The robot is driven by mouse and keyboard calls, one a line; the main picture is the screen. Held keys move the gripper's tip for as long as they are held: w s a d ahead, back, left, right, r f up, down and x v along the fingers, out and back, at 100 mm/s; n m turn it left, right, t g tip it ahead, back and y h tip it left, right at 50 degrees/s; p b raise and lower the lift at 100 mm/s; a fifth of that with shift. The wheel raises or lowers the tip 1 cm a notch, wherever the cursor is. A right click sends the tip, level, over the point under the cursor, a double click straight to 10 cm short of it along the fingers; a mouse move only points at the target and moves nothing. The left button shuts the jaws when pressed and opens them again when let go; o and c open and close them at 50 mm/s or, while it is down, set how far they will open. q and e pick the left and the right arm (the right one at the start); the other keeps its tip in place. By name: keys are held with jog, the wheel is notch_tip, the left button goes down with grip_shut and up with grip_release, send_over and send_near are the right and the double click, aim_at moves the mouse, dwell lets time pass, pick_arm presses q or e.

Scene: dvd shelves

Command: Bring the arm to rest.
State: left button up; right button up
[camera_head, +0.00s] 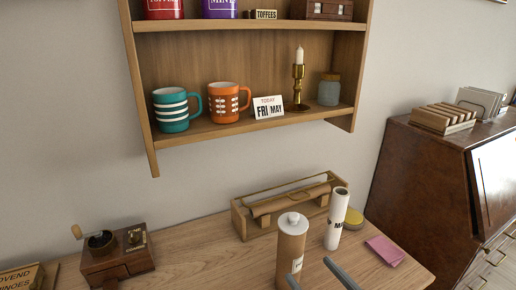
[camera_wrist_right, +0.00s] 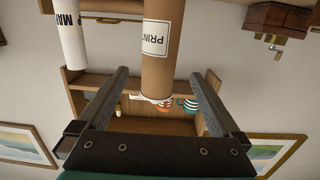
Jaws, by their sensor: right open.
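My right gripper (camera_head: 309,268) is at the bottom edge of the head view, where its two dark fingers reach in. It is open, and nothing is pinched in it. In the right wrist view the open fingers (camera_wrist_right: 156,72) have a brown cardboard tube (camera_wrist_right: 157,55) with a white label showing in the gap, with space on both sides. The same tube, with a white lid, stands upright on the wooden desk (camera_head: 200,261) in the head view (camera_head: 291,246), close to the fingertips. I cannot tell how deep it sits between them. My left gripper is not in view.
A white tube (camera_head: 337,218) stands beside the brown one, before a wooden caddy (camera_head: 240,220). A pink cloth (camera_head: 385,251) lies right; a coffee grinder (camera_head: 115,254) stands left. A wall shelf (camera_head: 250,127) holds mugs and a candlestick. The desk's left middle is clear.

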jog(key=s+f+g+h, duration=0.1)
jog(key=s+f+g, duration=0.1)
jog(key=s+f+m+g+h, duration=0.1)
jog(key=s+f+g, duration=0.1)
jog(key=f, duration=0.1)
jog(key=s+f+g+h, duration=0.2)
jog(key=f, duration=0.1)
jog(key=shift+s+d, duration=0.2)
jog(key=shift+d, duration=0.15)
jog(key=s+d+f+m+g+h, duration=0.1)
jog(key=s+d+f+g+h, duration=0.15)
jog(key=s+g, duration=0.6)
jog(key=s+f, duration=0.3)
jog(key=f, duration=0.9)
jog(key=s+f, duration=0.2)
jog(key=f, duration=0.9)
jog(key=s+d+f, duration=0.2)
jog(key=s+f, duration=1.2)
jog(key=s, duration=0.1)
jog(key=shift+s+d+b, duration=0.2)
jog(key=shift+b, duration=0.2)
